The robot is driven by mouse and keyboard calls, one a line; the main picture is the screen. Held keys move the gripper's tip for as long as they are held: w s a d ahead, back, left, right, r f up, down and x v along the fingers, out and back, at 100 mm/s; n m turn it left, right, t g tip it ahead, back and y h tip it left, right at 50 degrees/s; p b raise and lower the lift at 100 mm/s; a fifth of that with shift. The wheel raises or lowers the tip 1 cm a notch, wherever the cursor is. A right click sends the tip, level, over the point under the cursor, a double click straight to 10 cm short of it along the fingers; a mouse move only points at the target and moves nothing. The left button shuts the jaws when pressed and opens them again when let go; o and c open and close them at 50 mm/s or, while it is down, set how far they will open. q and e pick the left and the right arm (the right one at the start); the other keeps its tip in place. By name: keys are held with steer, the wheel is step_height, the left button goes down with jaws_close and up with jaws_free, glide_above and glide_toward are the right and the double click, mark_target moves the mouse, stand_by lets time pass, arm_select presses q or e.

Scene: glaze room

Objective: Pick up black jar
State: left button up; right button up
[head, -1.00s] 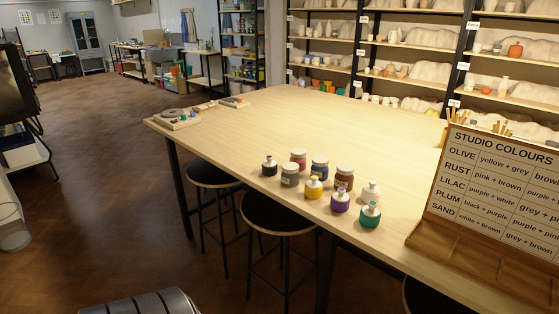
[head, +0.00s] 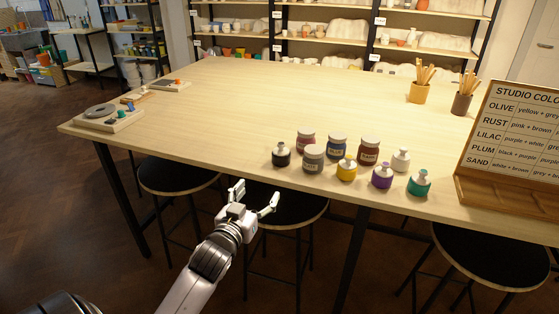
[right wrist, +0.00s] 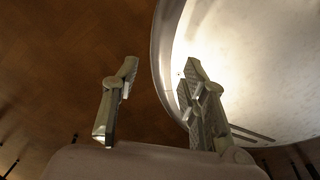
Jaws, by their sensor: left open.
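The black jar (head: 281,155) stands upright near the front edge of the wooden table (head: 220,120). The black jar does not show in that view.
A colour sign (head: 515,135) stands at the right. Stools (head: 180,176) are under the front edge.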

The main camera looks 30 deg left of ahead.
arm_select(q)
step_height(320, 180, up, 2)
steer(key=p, duration=0.1)
glide_toward(278, 155)
steer(key=x, duration=0.5)
steer(key=shift+w+d+r, duration=0.1)
steer(key=shift+w+d, duration=0.1)
steer(key=shift+w, duration=0.1)
steer(key=shift+w+a, duration=0.1)
steer(key=shift+w, duration=0.25)
steer(key=shift+t, duration=0.3)
steer(key=x, duration=0.2)
steer(key=p+x, duration=0.1)
steer(key=x, duration=0.1)
steer(key=shift+a+f, duration=0.25)
steer(key=shift+f, duration=0.05)
steer(key=shift+w+a, duration=0.1)
steer(key=shift+w, duration=0.3)
arm_select(e)
steer(key=shift+d+r, duration=0.2)
steer(key=shift+r, duration=0.7)
arm_select(q)
steer(key=shift+c, duration=0.2)
arm_select(e)
steer(key=shift+d, duration=0.15)
